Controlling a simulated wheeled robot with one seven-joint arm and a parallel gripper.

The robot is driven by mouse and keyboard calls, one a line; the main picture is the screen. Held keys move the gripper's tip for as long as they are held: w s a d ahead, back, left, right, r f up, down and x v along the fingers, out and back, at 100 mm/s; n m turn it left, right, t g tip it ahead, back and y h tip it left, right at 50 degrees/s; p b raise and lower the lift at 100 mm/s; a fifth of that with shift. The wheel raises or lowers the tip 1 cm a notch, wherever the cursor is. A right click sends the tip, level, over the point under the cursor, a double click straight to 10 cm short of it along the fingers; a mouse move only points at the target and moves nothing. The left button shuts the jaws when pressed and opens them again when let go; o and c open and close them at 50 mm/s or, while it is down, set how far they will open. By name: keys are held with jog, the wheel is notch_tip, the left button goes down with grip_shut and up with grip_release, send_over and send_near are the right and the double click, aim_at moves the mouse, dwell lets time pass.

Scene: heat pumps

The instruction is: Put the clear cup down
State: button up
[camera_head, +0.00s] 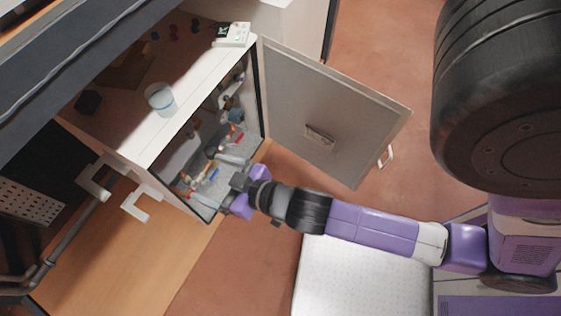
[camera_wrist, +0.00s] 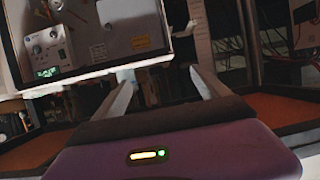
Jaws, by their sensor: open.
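The clear cup (camera_head: 160,99) stands upright on the white top of the cabinet (camera_head: 190,70), near its front edge, in the head view. My gripper (camera_head: 218,186) is at the open front of the cabinet, below and to the right of the cup in the picture, apart from it. In the wrist view my gripper (camera_wrist: 165,82) shows two spread fingers with nothing between them. The cup does not show in the wrist view.
The cabinet door (camera_head: 325,115) stands open to the right. Several small items lie on the cabinet's inner shelf (camera_head: 205,190). A white device (camera_head: 233,34) sits at the top's far corner. A dark beam (camera_head: 70,75) runs along the left.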

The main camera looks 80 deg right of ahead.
jog(key=s+a+r+n+y, duration=0.1)
jog(key=s+r, duration=0.3)
jog(key=s, duration=0.4)
jog(key=s+a+r+n+t+y, duration=0.1)
jog(key=s+a+r+y, duration=0.1)
jog(key=s+r, duration=0.3)
jog(key=s+a, duration=0.1)
jog(key=s, duration=0.2)
jog(key=shift+s+a+r+n+t, duration=0.25)
jog(key=shift+s+a+n+t, duration=0.05)
jog(key=shift+s+a, duration=0.1)
